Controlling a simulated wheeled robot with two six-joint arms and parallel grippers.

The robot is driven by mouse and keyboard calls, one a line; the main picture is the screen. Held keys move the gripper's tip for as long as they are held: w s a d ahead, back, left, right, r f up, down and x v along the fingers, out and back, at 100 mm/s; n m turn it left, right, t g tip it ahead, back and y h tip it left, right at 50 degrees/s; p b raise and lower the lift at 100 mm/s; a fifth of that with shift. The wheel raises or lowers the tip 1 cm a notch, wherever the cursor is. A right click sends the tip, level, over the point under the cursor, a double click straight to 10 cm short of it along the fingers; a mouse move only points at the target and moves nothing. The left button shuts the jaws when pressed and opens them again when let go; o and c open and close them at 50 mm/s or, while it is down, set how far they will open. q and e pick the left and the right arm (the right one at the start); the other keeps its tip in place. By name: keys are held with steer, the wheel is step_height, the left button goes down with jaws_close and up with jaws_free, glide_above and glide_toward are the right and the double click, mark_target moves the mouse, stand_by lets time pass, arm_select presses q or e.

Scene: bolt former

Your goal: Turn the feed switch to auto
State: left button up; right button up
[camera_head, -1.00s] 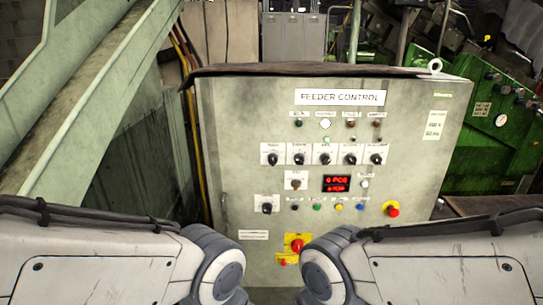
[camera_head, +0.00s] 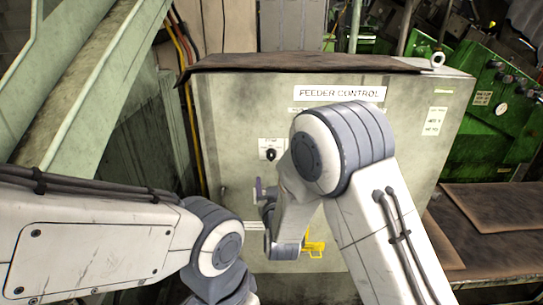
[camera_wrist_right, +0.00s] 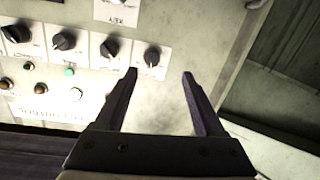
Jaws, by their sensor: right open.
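The grey FEEDER CONTROL cabinet (camera_head: 235,120) faces me. Its row of black rotary switches is mostly behind my right arm in the head view. The leftmost switch (camera_head: 271,155) shows there and is also the rightmost one in the upside-down right wrist view (camera_wrist_right: 152,57). I cannot read which switch is labelled feed. My right gripper (camera_head: 263,190) is in front of the panel, below that switch in the head view. In the wrist view its open, empty fingers (camera_wrist_right: 160,75) point toward that switch, with a gap. My left gripper is out of view.
Other switches (camera_wrist_right: 64,41) and indicator lamps (camera_wrist_right: 70,72) sit close beside the right fingers. A yellow plate (camera_head: 314,248) is low on the panel. A green machine (camera_head: 500,120) stands at the right, and a slanted beam (camera_head: 90,80) at the left.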

mark_target(272, 158)
steer(key=shift+t, duration=0.4)
steer(key=w+p, duration=0.1)
steer(key=w, duration=0.2)
steer(key=w+p, duration=0.1)
steer(key=w, duration=0.2)
steer(key=w+p, duration=0.1)
steer(key=w, duration=0.2)
steer(key=shift+w+d+r, duration=0.2)
steer(key=shift+w+r, duration=0.15)
steer(key=shift+w+a+p, duration=0.1)
steer(key=shift+w+p, duration=0.2)
steer(key=shift+w, duration=0.3)
steer(key=shift+f, duration=0.1)
jaws_close()
